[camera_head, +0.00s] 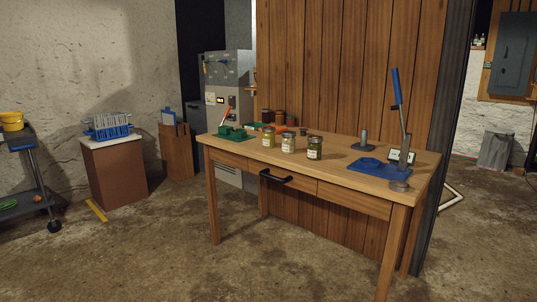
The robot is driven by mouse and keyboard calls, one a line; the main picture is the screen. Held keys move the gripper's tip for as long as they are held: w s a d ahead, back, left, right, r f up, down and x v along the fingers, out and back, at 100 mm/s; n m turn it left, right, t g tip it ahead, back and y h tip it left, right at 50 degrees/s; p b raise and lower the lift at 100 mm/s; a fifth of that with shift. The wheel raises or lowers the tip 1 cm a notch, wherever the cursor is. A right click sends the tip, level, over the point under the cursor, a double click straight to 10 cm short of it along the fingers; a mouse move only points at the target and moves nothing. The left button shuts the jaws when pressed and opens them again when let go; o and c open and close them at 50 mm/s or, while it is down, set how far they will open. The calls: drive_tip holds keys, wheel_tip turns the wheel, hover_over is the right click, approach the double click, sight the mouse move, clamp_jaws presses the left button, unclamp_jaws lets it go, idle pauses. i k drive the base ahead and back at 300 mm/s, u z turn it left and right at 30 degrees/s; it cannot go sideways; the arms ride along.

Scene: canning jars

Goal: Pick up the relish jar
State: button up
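Three lidded glass jars with pale labels stand upright in a row on the wooden table (345,172). The left one is a yellow-green jar (268,138), the middle one is a pale jar (288,143), and the right one is a dark green jar (314,149). The labels are too small to read, so I cannot tell for certain which is the relish jar; the contents of the yellow-green and dark green jars look closest to relish. My gripper is not in view.
Darker jars (279,117) stand at the table's back left, near a green tool (233,133). A blue plate (376,170) with a tall blue-handled lever (397,87) is at the right. A black handle (275,178) juts from the table front. Floor (150,250) before the table is clear.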

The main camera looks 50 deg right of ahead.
sight(314, 150)
drive_tip(key=u, duration=0.15)
drive_tip(key=i, duration=1)
drive_tip(key=z, duration=0.35)
drive_tip(key=i, duration=1)
drive_tip(key=z, duration=1.4)
drive_tip(key=i, duration=0.8)
drive_tip(key=z, duration=0.85)
